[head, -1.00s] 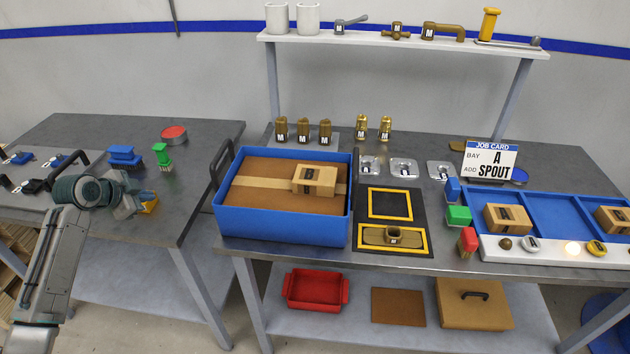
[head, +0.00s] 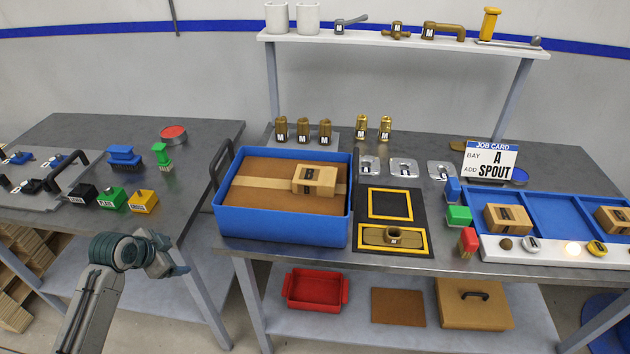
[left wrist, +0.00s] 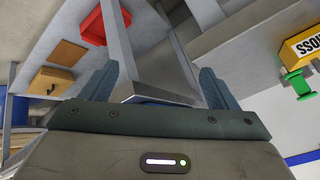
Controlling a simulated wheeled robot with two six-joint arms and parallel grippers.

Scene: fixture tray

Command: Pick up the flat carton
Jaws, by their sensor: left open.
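A wide flat brown carton (head: 260,198) with a pale tape stripe lies inside the blue tote (head: 282,226) on the middle table. A small tan box (head: 315,178) with a dark label sits on top of it and hides part of it. My left gripper (head: 180,264) is in front of the gap between the two tables, left of and lower than the tote, apart from everything. In the left wrist view its two fingers (left wrist: 158,88) are spread with nothing held between them. The carton cannot be made out in that view. My right gripper does not show.
Black, green and yellow blocks (head: 144,202) stand near the left table's front edge. A black board (head: 419,211) with yellow frames lies right of the tote. A blue compartment tray (head: 553,215) is farther right. A red tray (head: 316,289) and a lidded box (head: 474,306) sit on the lower shelf.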

